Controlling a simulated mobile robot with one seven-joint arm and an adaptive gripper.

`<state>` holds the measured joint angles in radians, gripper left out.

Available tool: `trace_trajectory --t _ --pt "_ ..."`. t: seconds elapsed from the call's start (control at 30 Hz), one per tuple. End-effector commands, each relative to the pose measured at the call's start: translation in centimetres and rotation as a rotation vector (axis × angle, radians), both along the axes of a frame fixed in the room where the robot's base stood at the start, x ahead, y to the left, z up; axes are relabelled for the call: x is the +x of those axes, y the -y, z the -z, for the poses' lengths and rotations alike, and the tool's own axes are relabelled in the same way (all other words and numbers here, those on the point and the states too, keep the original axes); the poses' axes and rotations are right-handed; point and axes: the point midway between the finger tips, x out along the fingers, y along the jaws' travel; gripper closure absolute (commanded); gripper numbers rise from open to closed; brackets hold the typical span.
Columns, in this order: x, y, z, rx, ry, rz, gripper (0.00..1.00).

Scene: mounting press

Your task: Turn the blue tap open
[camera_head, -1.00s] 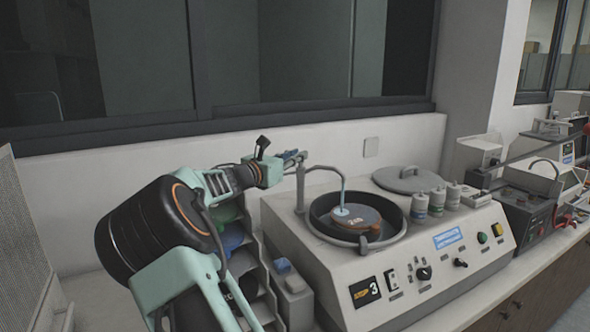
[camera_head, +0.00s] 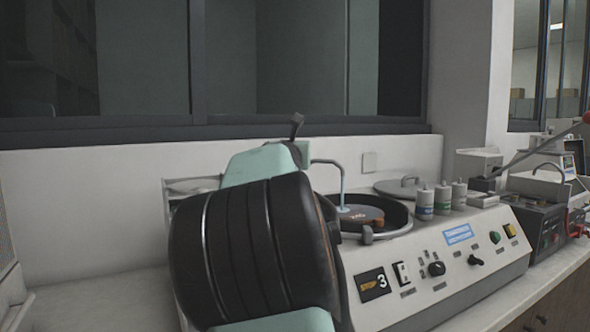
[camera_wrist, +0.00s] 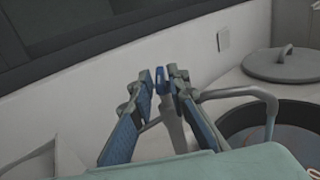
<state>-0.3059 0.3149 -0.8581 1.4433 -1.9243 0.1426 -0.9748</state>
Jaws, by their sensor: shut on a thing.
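The blue tap (camera_wrist: 161,79) is a small blue handle on top of a grey upright post (camera_wrist: 173,120) in the wrist view. A curved spout pipe runs to the right from the post, over the dark bowl of the machine. My gripper (camera_wrist: 160,82) is shut on the blue tap, with one finger on each side of it.
The machine's dark round bowl (camera_head: 398,214) holds a disc (camera_head: 358,215). Several small bottles (camera_head: 443,198) stand right of it, and a round lid (camera_head: 400,187) lies behind. Knobs and switches line the front panel (camera_head: 420,275). The wall and dark window are close behind.

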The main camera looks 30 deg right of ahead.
Motion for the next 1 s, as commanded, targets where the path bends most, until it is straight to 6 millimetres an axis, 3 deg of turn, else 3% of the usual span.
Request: trace_trajectory --t 0.03,1.0 --pt "-0.3 0.4 0.7 0.001 0.003 -0.017 1.00" --pt "-0.6 1.4 -0.2 -0.001 0.000 -0.512 1.00"
